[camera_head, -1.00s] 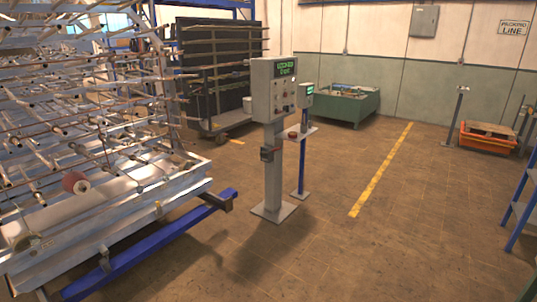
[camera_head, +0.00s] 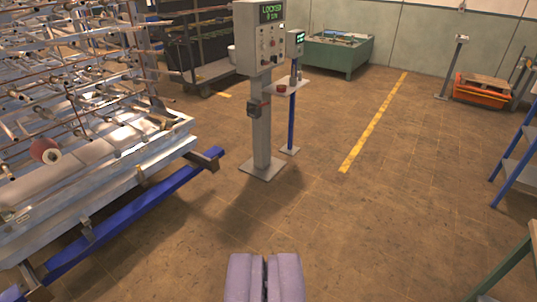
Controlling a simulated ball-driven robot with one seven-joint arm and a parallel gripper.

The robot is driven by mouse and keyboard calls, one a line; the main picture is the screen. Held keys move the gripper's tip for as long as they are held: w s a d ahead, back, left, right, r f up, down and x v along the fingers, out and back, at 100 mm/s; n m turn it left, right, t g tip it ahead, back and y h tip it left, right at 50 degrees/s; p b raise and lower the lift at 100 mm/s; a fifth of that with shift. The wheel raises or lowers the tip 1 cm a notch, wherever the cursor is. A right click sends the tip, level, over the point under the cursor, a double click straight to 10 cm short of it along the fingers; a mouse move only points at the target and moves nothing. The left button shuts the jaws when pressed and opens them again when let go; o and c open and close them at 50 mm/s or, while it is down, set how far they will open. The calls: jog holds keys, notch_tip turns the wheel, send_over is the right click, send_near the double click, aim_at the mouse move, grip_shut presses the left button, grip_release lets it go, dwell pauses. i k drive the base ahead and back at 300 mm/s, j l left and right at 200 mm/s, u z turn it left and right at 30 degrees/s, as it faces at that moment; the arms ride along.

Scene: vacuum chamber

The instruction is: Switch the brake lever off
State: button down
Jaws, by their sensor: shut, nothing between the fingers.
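My gripper (camera_head: 265,262) shows at the bottom middle, its two purple-grey fingers together and empty, over bare floor. A grey control box (camera_head: 259,38) stands on a post at the upper middle, well ahead of my gripper and not touched by it. Its green display reads "LOCKED" with a smaller line below. Small buttons and knobs sit on its face. I cannot tell which part is the brake lever.
A metal rack with rods (camera_head: 80,120) and a blue floor beam (camera_head: 130,215) fill the left. A thin blue post with a small shelf (camera_head: 288,88) stands behind the control post. A blue frame (camera_head: 520,150) is at right. The middle floor is open.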

aim_at(249, 109)
jog(key=i, duration=2.95)
jog(key=i+u, duration=0.1)
jog(key=i, duration=0.35)
jog(key=i+l+u, duration=0.15)
jog(key=i, duration=0.3)
jog(key=i+l+u, duration=0.1)
jog(key=i, duration=0.35)
jog(key=i+l+u, duration=0.1)
jog(key=i+l, duration=0.2)
jog(key=i, duration=0.15)
jog(key=i+l+u, duration=0.15)
jog(key=i, duration=0.25)
